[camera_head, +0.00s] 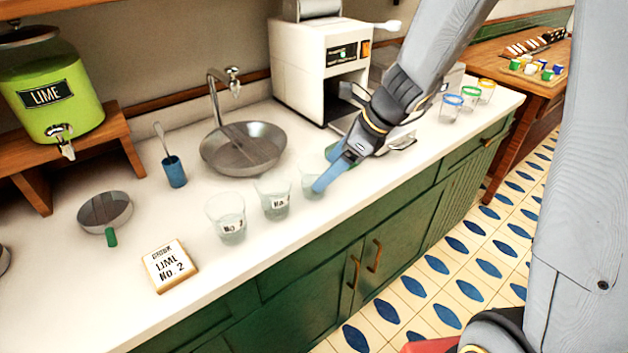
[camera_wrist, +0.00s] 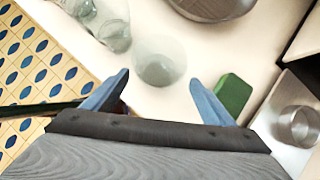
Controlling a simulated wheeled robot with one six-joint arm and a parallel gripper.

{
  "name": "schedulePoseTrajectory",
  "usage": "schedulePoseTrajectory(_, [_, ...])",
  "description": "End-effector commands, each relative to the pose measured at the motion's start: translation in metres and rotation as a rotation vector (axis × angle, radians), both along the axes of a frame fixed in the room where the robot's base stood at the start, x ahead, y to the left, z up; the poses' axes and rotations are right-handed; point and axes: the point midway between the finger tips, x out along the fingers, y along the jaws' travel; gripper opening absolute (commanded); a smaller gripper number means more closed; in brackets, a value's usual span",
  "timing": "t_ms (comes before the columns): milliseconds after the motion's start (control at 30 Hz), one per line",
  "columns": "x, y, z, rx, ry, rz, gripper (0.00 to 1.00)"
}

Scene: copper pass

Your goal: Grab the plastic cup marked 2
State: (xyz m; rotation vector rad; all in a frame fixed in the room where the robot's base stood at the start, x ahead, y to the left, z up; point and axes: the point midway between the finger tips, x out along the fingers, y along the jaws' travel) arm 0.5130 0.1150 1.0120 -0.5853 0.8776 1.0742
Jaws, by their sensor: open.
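Three clear plastic cups stand upright in a row on the white counter. The left cup (camera_head: 226,218) and the middle cup (camera_head: 273,199) have white "No" labels, but their numbers are too blurred to read surely. The right cup (camera_head: 309,178) is partly hidden by my gripper (camera_head: 327,170), and its label cannot be read. In the wrist view, my gripper (camera_wrist: 158,82) is open and empty, its blue fingers spread. The right cup (camera_wrist: 158,60) lies just ahead between the fingertips. The other two cups (camera_wrist: 115,34) (camera_wrist: 80,7) are at upper left.
A green block (camera_wrist: 234,95) lies beside my right finger in the wrist view. A card (camera_head: 170,267) reads "LIME No. 2". A sink (camera_head: 243,155), strainer (camera_head: 105,211), blue holder (camera_head: 174,172), lime dispenser (camera_head: 50,95) and white machine (camera_head: 318,75) surround the cups. The counter's front edge is near.

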Motion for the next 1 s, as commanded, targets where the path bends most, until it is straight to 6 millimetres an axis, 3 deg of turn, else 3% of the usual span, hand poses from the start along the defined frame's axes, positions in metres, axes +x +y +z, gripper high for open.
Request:
schedulePoseTrajectory(533, [0.008, 0.035, -0.05, -0.001, 0.003, 0.006, 0.78])
schedulePoseTrajectory(867, [0.01, 0.037, -0.054, -0.001, -0.001, 0.005, 0.78])
schedulePoseTrajectory(1000, [0.01, 0.037, -0.054, -0.001, -0.001, 0.005, 0.54])
